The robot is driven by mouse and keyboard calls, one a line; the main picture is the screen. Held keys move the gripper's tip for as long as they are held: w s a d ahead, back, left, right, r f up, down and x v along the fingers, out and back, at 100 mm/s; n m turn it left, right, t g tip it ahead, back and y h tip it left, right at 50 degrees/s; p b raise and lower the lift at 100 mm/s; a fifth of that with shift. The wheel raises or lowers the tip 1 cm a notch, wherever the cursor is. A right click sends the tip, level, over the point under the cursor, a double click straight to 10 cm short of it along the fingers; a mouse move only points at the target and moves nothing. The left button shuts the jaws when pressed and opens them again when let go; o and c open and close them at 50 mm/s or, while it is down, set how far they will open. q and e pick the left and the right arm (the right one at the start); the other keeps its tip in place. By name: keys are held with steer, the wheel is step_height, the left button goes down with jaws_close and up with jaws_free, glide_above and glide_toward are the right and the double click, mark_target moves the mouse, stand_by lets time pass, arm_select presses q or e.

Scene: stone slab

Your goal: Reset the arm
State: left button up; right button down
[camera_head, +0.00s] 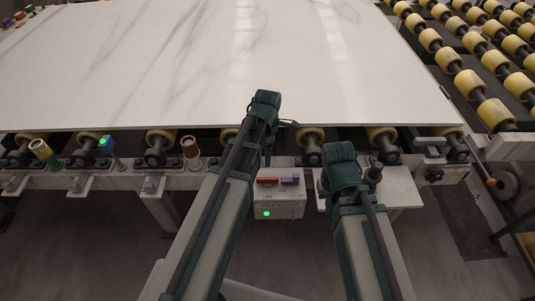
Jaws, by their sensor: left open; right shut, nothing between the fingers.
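Both my arms rise from the bottom of the head view, with grey links and dark teal joints. My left arm reaches further, its top joint just over the slab's front edge. My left gripper (269,150) is small and mostly hidden beside the forearm, above the control box; it is open and I see nothing held. My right arm is lower and further right, its top joint short of the slab. My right gripper (374,174) is a small dark shape beside that joint; it is shut and empty. Its fingertips are hard to make out.
A large white veined slab (200,60) lies on yellow rollers (162,139). A control box (279,206) with a green light carries red and purple pieces.

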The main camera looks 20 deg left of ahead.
arm_select(q)
steer(key=shift+r, duration=0.55)
arm_select(e)
steer(key=shift+r, duration=0.55)
arm_select(q)
steer(key=s+d+m, duration=0.5)
steer(key=s+m, duration=0.2)
steer(key=m, duration=0.5)
steer(key=s+d+m+y, duration=0.1)
steer(key=s+d+m, duration=0.4)
steer(key=m, duration=0.8)
steer(key=s, duration=0.2)
steer(key=shift+s+d, duration=0.3)
